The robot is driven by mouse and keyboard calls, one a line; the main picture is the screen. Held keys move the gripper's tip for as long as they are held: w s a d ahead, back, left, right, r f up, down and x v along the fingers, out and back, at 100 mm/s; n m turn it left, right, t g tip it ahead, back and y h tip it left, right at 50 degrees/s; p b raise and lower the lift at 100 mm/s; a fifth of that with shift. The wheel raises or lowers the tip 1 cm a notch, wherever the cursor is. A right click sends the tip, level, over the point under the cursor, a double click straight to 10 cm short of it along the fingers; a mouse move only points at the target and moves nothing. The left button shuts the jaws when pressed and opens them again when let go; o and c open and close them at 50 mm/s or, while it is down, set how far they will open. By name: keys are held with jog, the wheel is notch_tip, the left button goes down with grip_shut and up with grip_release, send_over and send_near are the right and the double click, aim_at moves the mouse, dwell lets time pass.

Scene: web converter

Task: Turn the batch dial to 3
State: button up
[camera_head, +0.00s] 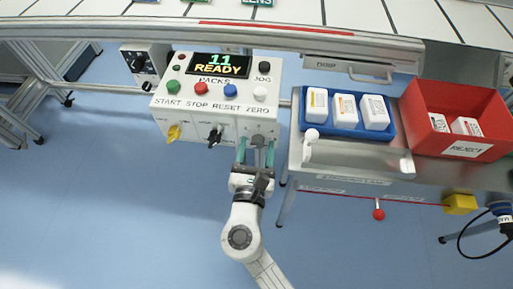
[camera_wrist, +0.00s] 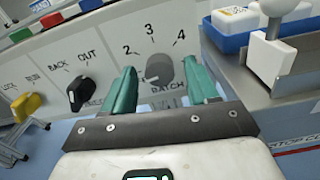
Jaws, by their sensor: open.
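The grey batch dial (camera_wrist: 160,70) is on the front of the control box, with the numbers 2, 3 and 4 around its top and BATCH below it. A small pale mark shows at its lower left; I cannot tell for sure which number it points at. In the head view the dial (camera_head: 258,139) is small and partly hidden. My gripper (camera_wrist: 158,78) is open, with one teal finger on each side of the dial and a visible gap to it. In the head view my gripper (camera_head: 256,152) is at the box's lower right.
A black knob (camera_wrist: 80,95) marked BACK and OUT and a yellow knob (camera_wrist: 25,105) are left of the dial. The display (camera_head: 219,66) reads 11 READY above coloured buttons. A metal table with a blue tray (camera_head: 347,133) and a red reject bin (camera_head: 466,149) is close on the right.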

jog(key=shift+c, duration=0.3)
jog(key=c, duration=1)
jog(key=shift+m+b, duration=0.3)
jog(key=shift+m, duration=0.1)
jog(key=m+b, duration=0.2)
jog(key=shift+f+m, duration=0.15)
jog(key=shift+m, duration=0.25)
jog(key=m+b, duration=0.4)
jog(key=m, duration=0.2)
jog(key=shift+b, duration=0.3)
jog(key=m+b, duration=0.4)
jog(key=m, duration=0.1)
jog(key=shift+m, duration=0.4)
jog(key=shift+m+b, duration=1.45)
jog(key=shift+m, duration=0.75)
